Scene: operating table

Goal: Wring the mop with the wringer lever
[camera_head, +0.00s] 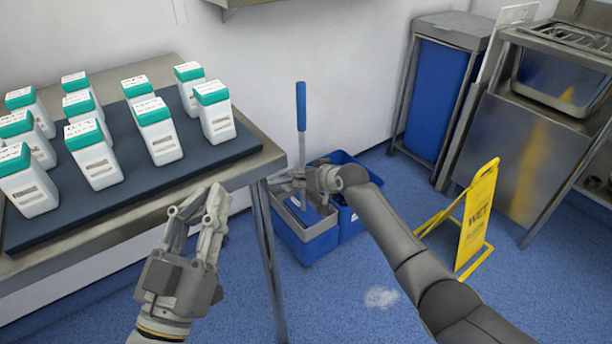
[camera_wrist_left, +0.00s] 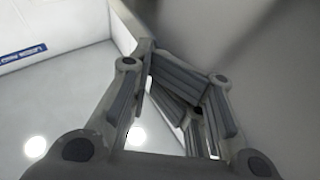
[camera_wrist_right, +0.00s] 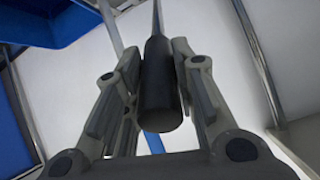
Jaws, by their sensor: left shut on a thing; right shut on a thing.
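A mop with a blue grip (camera_head: 301,106) and grey pole stands nearly upright at the blue bucket (camera_head: 308,247). The grey wringer (camera_head: 306,213) sits on the bucket's near side; the mop head is not visible. My right gripper (camera_head: 312,182) is at the wringer. In the right wrist view, my right gripper is shut on a dark cylindrical grip (camera_wrist_right: 160,92) on a thin rod, which looks like the wringer lever. My left gripper (camera_head: 208,205) is beside the table's right edge, fingers drawn together; I see no object between them (camera_wrist_left: 185,105).
The steel table (camera_head: 262,160) at left bears several white bottles with teal caps (camera_head: 155,130) on a dark mat. A yellow wet-floor sign (camera_head: 475,215) stands right of the bucket. A blue bin (camera_head: 437,95) and steel sink unit (camera_head: 515,125) are behind. A pale patch (camera_head: 381,297) marks the floor.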

